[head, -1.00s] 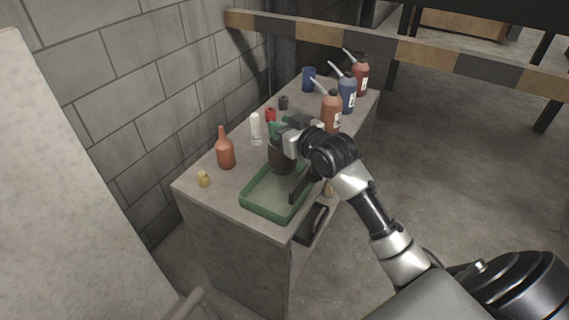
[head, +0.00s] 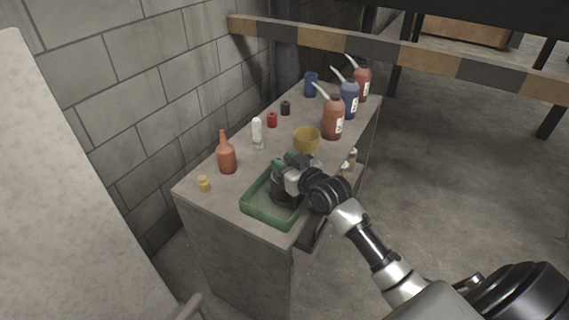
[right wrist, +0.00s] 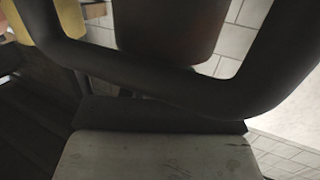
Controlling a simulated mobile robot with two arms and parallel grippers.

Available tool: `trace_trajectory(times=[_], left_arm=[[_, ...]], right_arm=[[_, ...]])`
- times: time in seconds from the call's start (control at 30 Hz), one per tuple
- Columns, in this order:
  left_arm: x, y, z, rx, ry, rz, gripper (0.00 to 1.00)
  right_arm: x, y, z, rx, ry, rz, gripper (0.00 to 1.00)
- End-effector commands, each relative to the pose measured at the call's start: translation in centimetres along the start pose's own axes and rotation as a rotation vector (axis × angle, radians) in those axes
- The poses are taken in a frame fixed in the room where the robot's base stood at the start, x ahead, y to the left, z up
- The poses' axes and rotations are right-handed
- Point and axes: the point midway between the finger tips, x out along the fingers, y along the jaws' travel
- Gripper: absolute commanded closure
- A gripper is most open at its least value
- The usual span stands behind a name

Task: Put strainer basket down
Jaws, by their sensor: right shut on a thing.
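The dark strainer basket (head: 282,191) is inside the outline of the green tray (head: 265,217), low down among its walls. I cannot tell whether its bottom touches the tray floor. My right gripper (head: 288,172) is shut on the basket's upper part and hides much of it. In the right wrist view a dark curved bar (right wrist: 180,88), seemingly the basket's handle, crosses close to the camera. My left gripper is not in view.
A yellow bowl (head: 306,139) stands just behind the gripper. An orange-brown bottle (head: 226,156), a small yellow piece (head: 204,184) and a white-topped bottle (head: 257,132) stand left. Pump bottles (head: 334,118) line the back right. A block wall (head: 130,110) borders the bench.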

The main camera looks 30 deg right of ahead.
Motion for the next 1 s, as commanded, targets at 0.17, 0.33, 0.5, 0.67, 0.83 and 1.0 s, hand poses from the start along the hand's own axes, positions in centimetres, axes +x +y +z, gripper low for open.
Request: trace_trajectory(times=[0.17, 0.33, 0.5, 0.67, 0.83, 1.0], left_arm=[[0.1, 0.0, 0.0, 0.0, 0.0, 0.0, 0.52], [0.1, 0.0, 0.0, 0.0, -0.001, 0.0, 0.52], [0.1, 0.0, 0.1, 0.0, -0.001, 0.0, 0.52], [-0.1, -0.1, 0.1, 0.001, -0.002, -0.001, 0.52], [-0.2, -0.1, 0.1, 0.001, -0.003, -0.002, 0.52], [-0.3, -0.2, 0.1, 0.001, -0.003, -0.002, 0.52]], right_arm=[[0.0, 0.0, 0.3, 0.0, -0.001, 0.0, 0.54], [0.0, 0.0, 0.3, 0.0, -0.001, 0.0, 0.43], [0.0, 0.0, 0.2, 0.0, -0.001, 0.0, 0.43], [-1.0, 0.0, 0.1, -0.001, -0.003, 0.0, 0.43], [-4.4, 0.0, 0.1, -0.003, -0.004, 0.0, 0.43], [-8.1, 0.0, 0.1, -0.002, -0.005, 0.0, 0.43]])
